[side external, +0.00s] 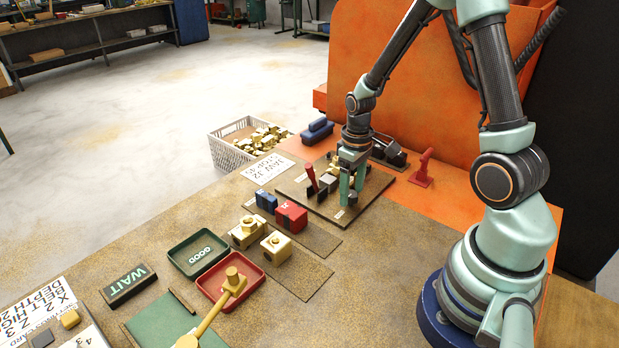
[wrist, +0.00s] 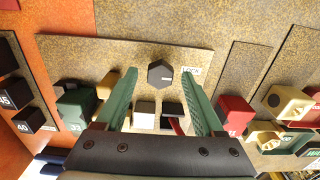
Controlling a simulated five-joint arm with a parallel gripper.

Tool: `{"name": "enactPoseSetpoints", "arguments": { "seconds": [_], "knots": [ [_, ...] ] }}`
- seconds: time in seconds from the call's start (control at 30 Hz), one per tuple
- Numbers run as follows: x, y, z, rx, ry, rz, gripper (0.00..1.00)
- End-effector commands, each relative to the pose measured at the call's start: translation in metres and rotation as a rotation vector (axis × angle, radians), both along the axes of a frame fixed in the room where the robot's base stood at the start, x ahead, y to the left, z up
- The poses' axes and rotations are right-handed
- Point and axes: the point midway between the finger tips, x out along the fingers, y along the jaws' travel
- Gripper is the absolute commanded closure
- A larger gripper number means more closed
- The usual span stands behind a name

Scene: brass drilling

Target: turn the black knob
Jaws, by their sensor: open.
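The black knob (wrist: 160,74) is a dark six-sided knob with a pale mark on its face. It stands on the tan plate beside a white label (wrist: 192,71) that seems to read LOCK. My gripper (side external: 352,192) points down over this plate, its two green fingers apart. In the wrist view the fingertips lie left and right of the knob, with clear gaps on both sides. In the side view the knob (side external: 352,199) shows dark by the fingertips. How far the tips are above the plate is hard to tell.
A red lever (side external: 311,178) and a grey block (side external: 328,182) stand close left of the fingers. A red handle (side external: 423,168) stands to the right. Blue and red blocks (side external: 291,216) and brass parts (side external: 247,231) lie nearer on the bench.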

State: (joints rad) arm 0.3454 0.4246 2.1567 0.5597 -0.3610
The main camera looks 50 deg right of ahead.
Motion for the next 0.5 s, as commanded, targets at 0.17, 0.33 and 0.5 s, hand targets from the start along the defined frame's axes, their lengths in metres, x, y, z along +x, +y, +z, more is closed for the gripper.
{"name": "enactPoseSetpoints", "arguments": {
  "seconds": [0.17, 0.33, 0.5],
  "knots": [
    [0.001, 0.000, 0.020, -0.002, -0.004, 0.000, 0.30],
    [0.001, 0.000, 0.054, -0.003, -0.008, 0.000, 0.30],
    [0.001, 0.000, 0.087, -0.002, -0.006, 0.000, 0.30]
  ]
}}
